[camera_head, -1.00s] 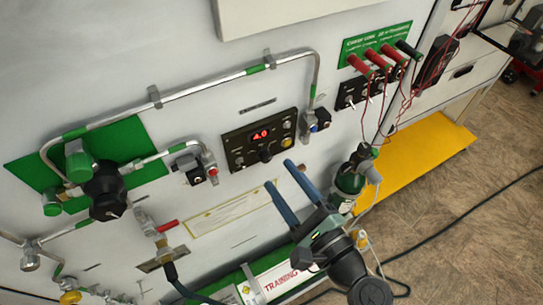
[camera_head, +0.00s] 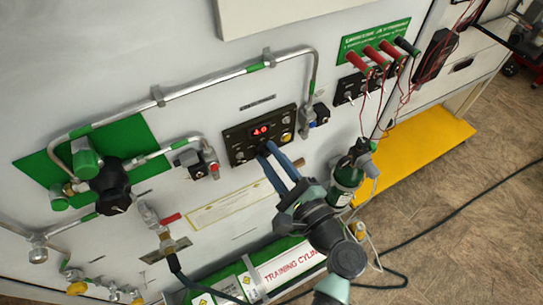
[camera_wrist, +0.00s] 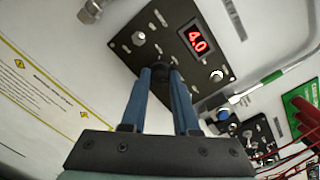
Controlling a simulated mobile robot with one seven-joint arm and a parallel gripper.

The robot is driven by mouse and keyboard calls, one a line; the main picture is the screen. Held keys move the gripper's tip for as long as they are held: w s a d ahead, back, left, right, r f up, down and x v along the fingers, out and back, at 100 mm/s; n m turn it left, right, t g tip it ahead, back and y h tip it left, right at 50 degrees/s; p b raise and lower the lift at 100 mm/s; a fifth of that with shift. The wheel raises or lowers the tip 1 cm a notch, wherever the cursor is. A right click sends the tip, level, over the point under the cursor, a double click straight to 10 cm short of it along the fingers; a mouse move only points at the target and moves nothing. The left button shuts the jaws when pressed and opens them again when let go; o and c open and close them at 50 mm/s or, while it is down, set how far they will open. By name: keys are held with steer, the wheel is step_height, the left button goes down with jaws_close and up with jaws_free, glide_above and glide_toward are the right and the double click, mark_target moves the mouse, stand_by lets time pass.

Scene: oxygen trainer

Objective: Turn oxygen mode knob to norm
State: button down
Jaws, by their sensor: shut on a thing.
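The oxygen control panel (camera_head: 242,140) is a dark plate on the white wall, with a red display (camera_head: 261,130) that reads 4.0 in the wrist view (camera_wrist: 198,38). A black knob (camera_wrist: 160,70) sits at the panel's lower middle, mostly hidden by my fingers. My gripper (camera_head: 267,149) has its two blue fingertips at the panel, around the knob; the fingers also show in the wrist view (camera_wrist: 162,75). The gripper is shut on the knob. The knob's pointer and its labels are not readable.
A blue-capped valve (camera_head: 321,115) and pipe stand just right of the panel. A dark green cylinder (camera_head: 345,178) is to the right of my gripper. Red leads (camera_head: 358,62) hang at the upper right. A white-and-green training cylinder (camera_head: 290,262) lies below.

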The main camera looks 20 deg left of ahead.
stand_by(0.4)
steer(key=n+b, duration=0.4)
steer(key=shift+f+b, duration=0.2)
steer(key=shift+b, duration=0.1)
steer(key=n+b, duration=0.6)
steer(key=shift+n+h, duration=0.3)
steer(key=n+b, duration=0.6)
steer(key=b, duration=0.1)
steer(key=n+b, duration=0.4)
steer(key=shift+s+r+n+t+h+b, duration=0.1)
steer(key=shift+r+n+t+h+b, duration=0.1)
steer(key=shift+n+t+h+b, duration=0.15)
steer(key=c, duration=0.7)
jaws_free()
steer(key=shift+r, duration=0.1)
steer(key=shift+o, duration=0.2)
